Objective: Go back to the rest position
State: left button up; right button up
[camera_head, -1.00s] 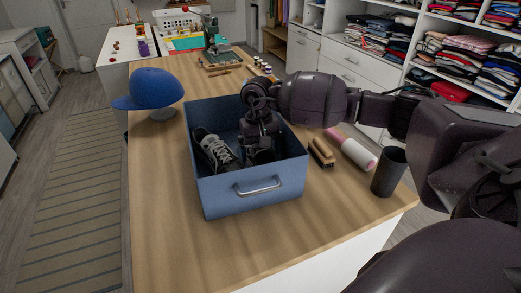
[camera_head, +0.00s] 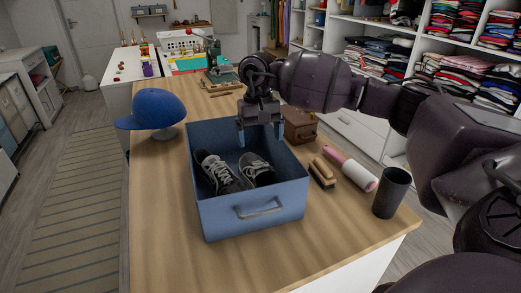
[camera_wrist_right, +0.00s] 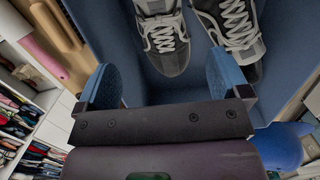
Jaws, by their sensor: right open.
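My right gripper (camera_head: 261,136) is open and empty above the back part of a blue bin (camera_head: 252,208) on the wooden table. Its two blue fingertips are spread apart in the right wrist view (camera_wrist_right: 162,88). A pair of dark sneakers with pale laces lies in the bin: the left shoe (camera_head: 217,172) and the right shoe (camera_head: 257,170) sit side by side. The shoes also show beyond the fingers in the right wrist view (camera_wrist_right: 165,42), apart from them. My left gripper is not in view.
A blue cap (camera_head: 152,109) on a stand is left of the bin. A brush (camera_head: 322,173), a lint roller (camera_head: 350,168), a dark cup (camera_head: 391,192) and a brown box (camera_head: 299,125) are to the right. The table front (camera_head: 190,265) is clear.

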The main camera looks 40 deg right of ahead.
jog(key=shift+r, duration=0.55)
jog(key=shift+r, duration=0.1)
